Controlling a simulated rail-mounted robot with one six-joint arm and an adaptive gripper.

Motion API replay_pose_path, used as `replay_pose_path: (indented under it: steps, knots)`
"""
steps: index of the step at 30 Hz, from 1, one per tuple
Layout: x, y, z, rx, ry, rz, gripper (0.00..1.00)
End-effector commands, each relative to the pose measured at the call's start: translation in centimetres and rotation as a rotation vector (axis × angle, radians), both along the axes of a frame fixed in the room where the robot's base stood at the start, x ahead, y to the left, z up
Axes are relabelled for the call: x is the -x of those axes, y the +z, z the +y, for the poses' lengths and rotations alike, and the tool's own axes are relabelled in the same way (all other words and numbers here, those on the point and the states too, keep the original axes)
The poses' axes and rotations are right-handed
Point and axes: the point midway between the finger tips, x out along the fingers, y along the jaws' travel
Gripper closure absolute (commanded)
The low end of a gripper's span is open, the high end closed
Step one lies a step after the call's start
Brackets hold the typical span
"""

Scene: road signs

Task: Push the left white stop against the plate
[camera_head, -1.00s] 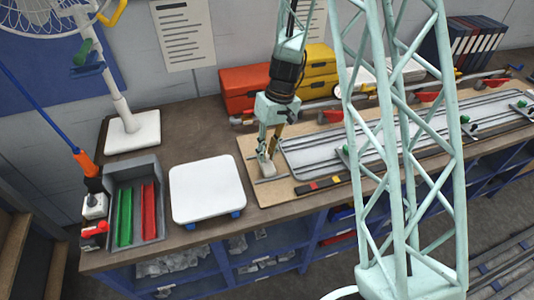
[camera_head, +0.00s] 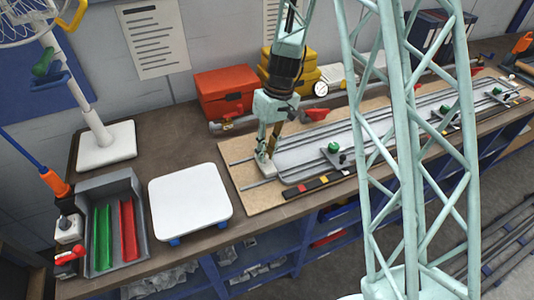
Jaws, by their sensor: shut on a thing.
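My gripper (camera_head: 268,152) points down at the left end of the wooden board (camera_head: 235,185). It is shut on the left white stop (camera_head: 264,167), a small pale block that sits on the rails there. The grey plate (camera_head: 302,154) lies on the board just right of the stop. The stop is at or very near the plate's left edge; I cannot tell whether they touch. The fingers hide part of the stop. A clamp with a green knob (camera_head: 334,148) sits on the plate's front part.
A white square platform (camera_head: 190,200) stands left of the board. Further left is a grey tray (camera_head: 141,246) with green and red strips. A red box (camera_head: 223,92) and yellow boxes (camera_head: 306,78) stand behind. My lattice column blocks part of the right side.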

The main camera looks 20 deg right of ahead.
Motion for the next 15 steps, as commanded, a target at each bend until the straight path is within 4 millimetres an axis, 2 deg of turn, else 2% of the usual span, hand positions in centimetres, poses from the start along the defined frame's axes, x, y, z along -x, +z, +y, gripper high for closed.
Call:
replay_pose_path:
  steps: [2, 3, 7, 15]
  knots:
    - [-0.08, 0.01, -0.27, 0.002, 0.0, -0.003, 1.0]
    - [-0.08, 0.01, -0.28, 0.002, -0.001, -0.003, 0.83]
    - [-0.07, 0.01, -0.26, 0.001, -0.001, -0.002, 0.71]
    - [-0.05, 0.01, -0.17, 0.002, -0.001, -0.001, 0.7]
